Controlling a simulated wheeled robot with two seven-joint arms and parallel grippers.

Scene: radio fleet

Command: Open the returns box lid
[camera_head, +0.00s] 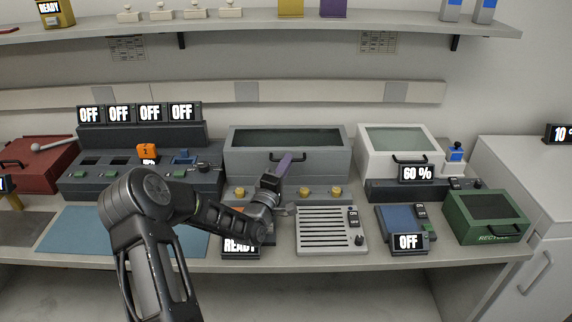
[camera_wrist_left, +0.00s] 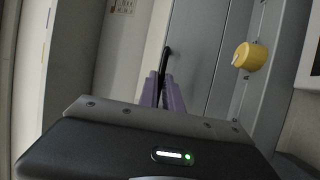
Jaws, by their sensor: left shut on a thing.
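My left gripper (camera_head: 284,164) is at the front of a grey box with a glass-topped lid (camera_head: 240,140). Its purple fingers (camera_wrist_left: 164,92) are closed on the black bar handle (camera_head: 300,156) of that box, which also shows in the wrist view (camera_wrist_left: 167,51). The grey lid looks down. No label reading "returns" is legible, so I cannot tell by name which box is the returns box. A green box (camera_head: 487,233) at the right reads "RECYCLE" and looks closed. A red box (camera_head: 57,165) with a black handle stands at the far left. My right gripper is out of view.
Yellow knobs (camera_head: 307,192) line the grey box's front; one shows in the wrist view (camera_wrist_left: 249,57). A "READY" display (camera_head: 240,247) and slatted panel (camera_head: 331,230) lie in front. A white box (camera_head: 399,140) stands right. A shelf (camera_head: 330,22) runs above; a blue mat (camera_head: 80,230) lies left.

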